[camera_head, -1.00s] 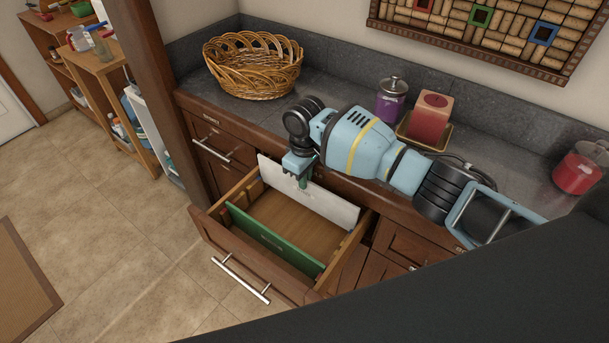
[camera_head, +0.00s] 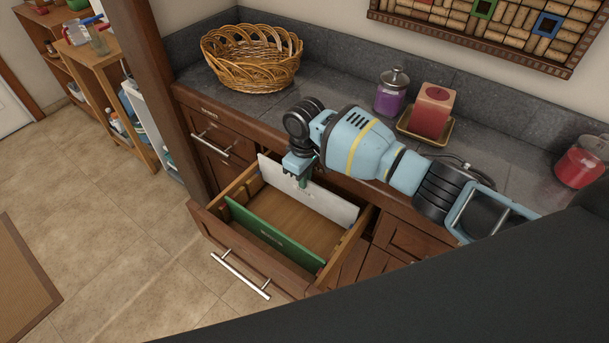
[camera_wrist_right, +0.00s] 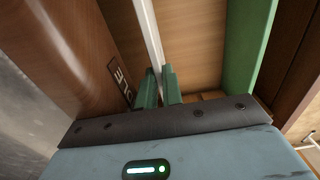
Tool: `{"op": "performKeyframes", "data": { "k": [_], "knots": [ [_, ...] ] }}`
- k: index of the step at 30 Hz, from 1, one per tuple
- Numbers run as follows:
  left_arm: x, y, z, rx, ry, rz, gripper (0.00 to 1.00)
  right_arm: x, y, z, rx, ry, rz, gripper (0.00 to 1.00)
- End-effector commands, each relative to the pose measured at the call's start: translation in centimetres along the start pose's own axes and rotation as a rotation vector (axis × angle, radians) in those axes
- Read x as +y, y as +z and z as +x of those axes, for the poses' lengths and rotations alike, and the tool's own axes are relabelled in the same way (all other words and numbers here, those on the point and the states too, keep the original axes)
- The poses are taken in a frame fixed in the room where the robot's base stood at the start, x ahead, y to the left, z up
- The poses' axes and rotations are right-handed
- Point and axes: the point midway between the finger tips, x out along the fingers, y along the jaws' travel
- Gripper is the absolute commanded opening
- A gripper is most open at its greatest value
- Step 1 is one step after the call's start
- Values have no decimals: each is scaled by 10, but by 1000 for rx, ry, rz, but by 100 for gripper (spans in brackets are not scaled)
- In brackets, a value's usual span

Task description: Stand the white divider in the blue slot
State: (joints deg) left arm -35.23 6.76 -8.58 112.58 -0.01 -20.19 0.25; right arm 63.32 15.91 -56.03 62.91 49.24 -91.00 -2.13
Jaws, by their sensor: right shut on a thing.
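The white divider (camera_head: 335,208) is a thin flat panel standing on edge along the back side of the open drawer (camera_head: 352,250). My right gripper (camera_head: 304,182) reaches down over its top edge, left of its middle. In the right wrist view, the green fingers of this gripper (camera_wrist_right: 158,88) are shut on the white divider (camera_wrist_right: 150,35), one on each side. A small dark label with light letters (camera_wrist_right: 120,75) is on the wooden wall beside it. I see no blue slot clearly. Whether the divider's lower edge touches the drawer floor is hidden. My left gripper is out of view.
A green divider (camera_head: 270,232) stands across the front of the drawer, with bare wooden floor between the two panels. A wicker basket (camera_head: 250,62), a purple jar (camera_head: 391,95) and a red candle (camera_head: 432,110) stand on the counter behind. A red jar (camera_head: 582,165) is farther right.

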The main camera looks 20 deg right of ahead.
Motion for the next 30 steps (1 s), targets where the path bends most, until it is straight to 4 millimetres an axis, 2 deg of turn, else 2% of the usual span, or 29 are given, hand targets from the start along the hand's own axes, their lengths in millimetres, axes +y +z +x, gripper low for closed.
{"op": "performKeyframes", "data": {
  "k": [1, 3, 8, 19, 23, 30],
  "knots": [
    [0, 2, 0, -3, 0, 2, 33, 0, 0, 3, -1, -1, 0, 0],
    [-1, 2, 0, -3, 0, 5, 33, 0, 0, 3, -1, -1, -1, 14],
    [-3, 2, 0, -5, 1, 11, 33, -1, 1, 3, -2, -2, 0, 33],
    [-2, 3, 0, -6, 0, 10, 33, 0, 2, 4, -5, -1, 1, 33],
    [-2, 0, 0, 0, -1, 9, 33, 1, 1, -13, -1, 1, 2, 33],
    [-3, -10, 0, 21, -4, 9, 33, 1, 0, -56, 6, 6, 1, 33]
  ]
}}
